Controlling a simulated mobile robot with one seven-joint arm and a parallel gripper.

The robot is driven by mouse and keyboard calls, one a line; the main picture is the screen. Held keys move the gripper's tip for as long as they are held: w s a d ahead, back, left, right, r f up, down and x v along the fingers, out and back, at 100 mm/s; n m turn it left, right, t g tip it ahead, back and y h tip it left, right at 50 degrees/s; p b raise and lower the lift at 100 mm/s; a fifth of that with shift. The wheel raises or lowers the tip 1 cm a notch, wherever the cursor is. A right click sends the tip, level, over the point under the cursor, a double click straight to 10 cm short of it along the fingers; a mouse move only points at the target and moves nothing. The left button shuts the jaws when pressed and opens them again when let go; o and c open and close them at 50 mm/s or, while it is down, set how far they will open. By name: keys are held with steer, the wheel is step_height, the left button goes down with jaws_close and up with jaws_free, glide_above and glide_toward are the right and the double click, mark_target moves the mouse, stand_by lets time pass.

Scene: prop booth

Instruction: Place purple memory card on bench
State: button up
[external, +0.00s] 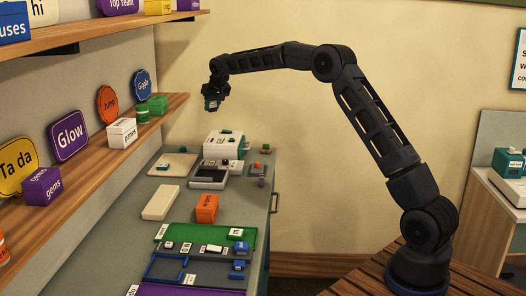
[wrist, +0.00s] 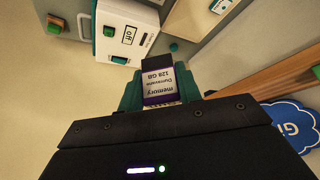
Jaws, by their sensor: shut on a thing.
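The purple memory card (wrist: 160,85) shows in the wrist view with a white label reading "memory", "Dummyware" and "128 GB". My gripper (wrist: 163,98) is shut on it, with teal fingers on both sides. In the external view my gripper (external: 211,100) hangs high in the air, above the far end of the bench, and the card is too small to read there. The bench (external: 150,207) is a grey-green surface with several devices and trays on it.
A white box device (external: 224,146) stands at the bench's far end, near a grey device (external: 210,175). An orange box (external: 207,208), a cream block (external: 160,203) and a green tray (external: 215,234) lie nearer. Wall shelves (external: 110,145) with signs and boxes run along the left.

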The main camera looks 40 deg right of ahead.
steer(key=s+d+f, duration=0.3)
steer(key=s+f, duration=0.7)
steer(key=s, duration=0.3)
steer(key=s+d+f+m, duration=0.1)
steer(key=s+d+f, duration=0.2)
steer(key=s+f, duration=0.8)
steer(key=shift+s+h, duration=0.3)
steer(key=shift+s, duration=0.75)
